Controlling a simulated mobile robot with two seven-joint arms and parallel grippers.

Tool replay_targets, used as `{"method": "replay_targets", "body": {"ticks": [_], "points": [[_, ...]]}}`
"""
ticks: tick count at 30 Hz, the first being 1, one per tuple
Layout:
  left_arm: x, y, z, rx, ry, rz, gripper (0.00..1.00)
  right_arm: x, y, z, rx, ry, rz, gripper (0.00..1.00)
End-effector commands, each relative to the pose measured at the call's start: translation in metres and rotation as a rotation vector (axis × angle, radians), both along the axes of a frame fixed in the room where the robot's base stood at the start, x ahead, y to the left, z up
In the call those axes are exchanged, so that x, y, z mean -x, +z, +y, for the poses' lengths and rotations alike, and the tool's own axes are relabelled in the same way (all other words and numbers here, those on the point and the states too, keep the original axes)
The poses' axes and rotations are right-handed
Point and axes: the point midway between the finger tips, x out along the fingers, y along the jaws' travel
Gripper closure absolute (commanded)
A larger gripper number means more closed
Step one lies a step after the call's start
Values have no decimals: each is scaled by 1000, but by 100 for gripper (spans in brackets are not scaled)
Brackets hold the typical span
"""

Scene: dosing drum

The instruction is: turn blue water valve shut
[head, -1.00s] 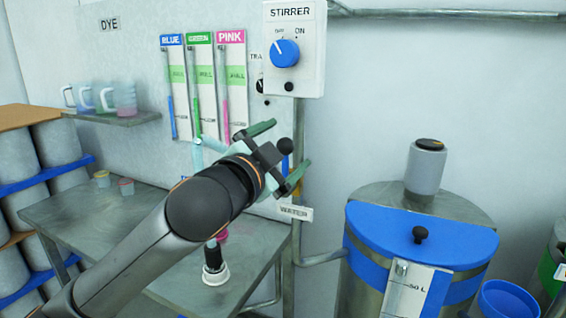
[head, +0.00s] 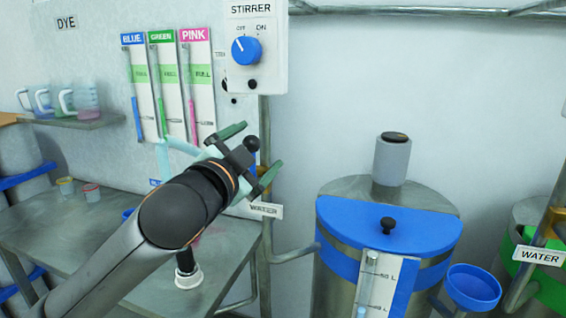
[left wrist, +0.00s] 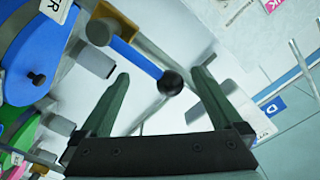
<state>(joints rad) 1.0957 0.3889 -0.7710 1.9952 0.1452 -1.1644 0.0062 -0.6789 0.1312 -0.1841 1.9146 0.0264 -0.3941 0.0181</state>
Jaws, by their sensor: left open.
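The blue water valve lever (left wrist: 138,58) shows in the left wrist view as a straight blue bar on a pipe, ending in a black ball knob (left wrist: 170,83). In the head view the knob (head: 251,144) shows beside my left gripper (head: 256,150), and most of the lever is hidden behind the gripper. My left gripper is open. In the left wrist view its two green fingers (left wrist: 160,76) stand on either side of the knob, with space between. Whether the knob lies at fingertip depth I cannot tell. A WATER label (head: 265,209) hangs on the pipe below. My right gripper is not in view.
The stirrer box (head: 262,50) is above the gripper. A metal table (head: 60,230) stands below my left arm. A drum with a blue lid (head: 350,232) stands to the right, with a blue funnel (head: 473,285). Another WATER sign (head: 538,255) is at far right.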

Motion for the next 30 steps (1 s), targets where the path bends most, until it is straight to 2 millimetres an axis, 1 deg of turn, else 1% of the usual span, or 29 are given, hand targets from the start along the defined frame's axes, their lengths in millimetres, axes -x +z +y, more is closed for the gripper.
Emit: {"method": "replay_targets", "body": {"ticks": [5,13,17,30], "points": [[1,-1,-5,0,-1,-1,0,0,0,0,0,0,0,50],[7,-3,-21,1,-1,0,0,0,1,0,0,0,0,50],[8,-4,-23,0,-1,1,0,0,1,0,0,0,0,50],[14,-16,-43,-1,-1,7,0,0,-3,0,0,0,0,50]]}}
